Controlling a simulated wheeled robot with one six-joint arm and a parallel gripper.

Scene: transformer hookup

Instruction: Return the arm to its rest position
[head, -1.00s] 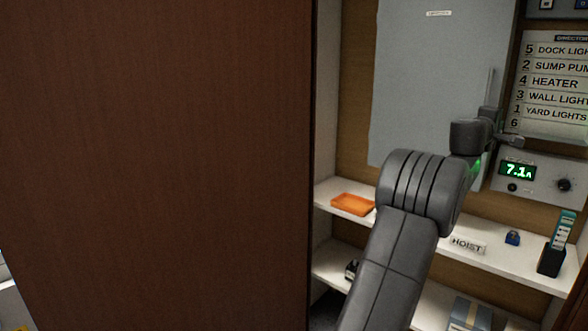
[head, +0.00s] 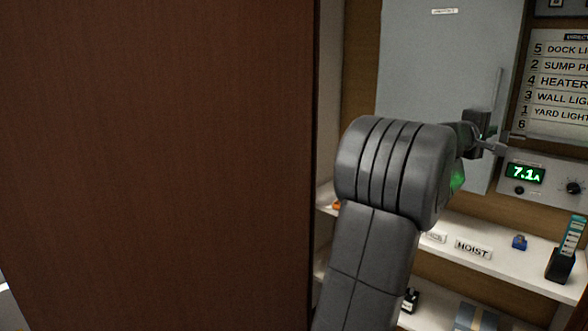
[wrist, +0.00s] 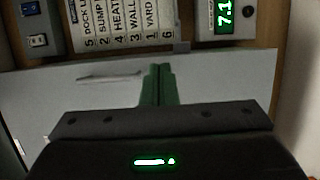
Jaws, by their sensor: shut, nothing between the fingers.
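My arm rises from the bottom of the head view, its thick grey elbow in front of the shelves. My gripper (head: 508,143) is at the upper right of the arm, in front of the grey panel door (head: 425,75) and left of the meter. In the wrist view my gripper (wrist: 158,72) shows its two green-lit fingers together, with nothing between them. The grey panel door (wrist: 215,72) lies behind them there. The elbow hides part of the shelves.
A large brown door (head: 160,165) fills the left. The meter (head: 545,180) reads 7.1 A, below the directory (head: 560,85). The shelf (head: 500,250) holds a HOIST label (head: 473,248), a blue padlock-like item (head: 519,242) and a teal-topped holder (head: 566,250). An orange item (head: 337,205) is mostly hidden.

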